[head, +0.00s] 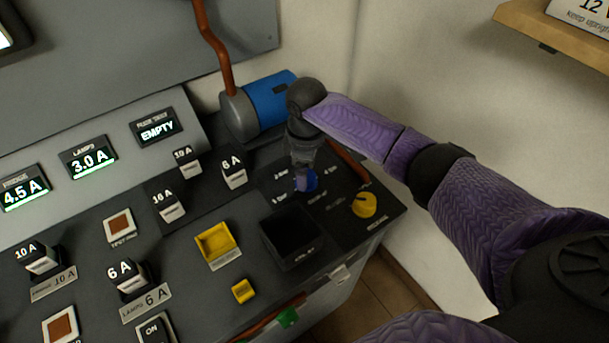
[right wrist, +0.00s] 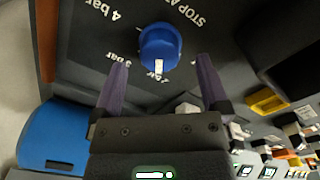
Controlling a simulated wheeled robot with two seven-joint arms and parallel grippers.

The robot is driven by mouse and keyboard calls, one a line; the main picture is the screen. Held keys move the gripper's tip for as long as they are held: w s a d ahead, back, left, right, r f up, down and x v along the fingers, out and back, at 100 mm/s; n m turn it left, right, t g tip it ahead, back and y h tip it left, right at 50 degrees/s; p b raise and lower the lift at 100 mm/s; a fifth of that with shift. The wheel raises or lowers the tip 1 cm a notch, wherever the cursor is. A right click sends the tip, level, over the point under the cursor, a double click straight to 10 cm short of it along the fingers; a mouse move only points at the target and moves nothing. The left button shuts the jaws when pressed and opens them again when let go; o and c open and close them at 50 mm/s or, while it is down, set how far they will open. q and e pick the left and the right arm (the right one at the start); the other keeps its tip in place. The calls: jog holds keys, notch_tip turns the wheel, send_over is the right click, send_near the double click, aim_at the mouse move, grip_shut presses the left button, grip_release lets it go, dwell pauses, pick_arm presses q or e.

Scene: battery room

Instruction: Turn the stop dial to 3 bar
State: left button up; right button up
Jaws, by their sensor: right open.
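The stop dial is a round blue knob (right wrist: 160,42) with a white pointer mark, on a dark panel with bar labels around it. In the right wrist view the pointer faces the label that reads as 2 bar; the 3 bar label (right wrist: 132,60) is partly hidden by a finger. My right gripper (right wrist: 163,62) is open, its two purple fingers on either side of the dial's near edge, with gaps visible. In the head view the right gripper (head: 301,178) points down at the dial (head: 312,181) and partly covers it. My left gripper is not in view.
A yellow knob (head: 364,204) sits right of the dial and a dark open bin (head: 290,238) in front. Fuses, a yellow tray (head: 215,243) and displays fill the left of the console.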

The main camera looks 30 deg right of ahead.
notch_tip(320, 180, down, 3)
jog(key=shift+f+b, duration=0.1)
jog(key=shift+b, duration=0.25)
jog(key=c, duration=1.3)
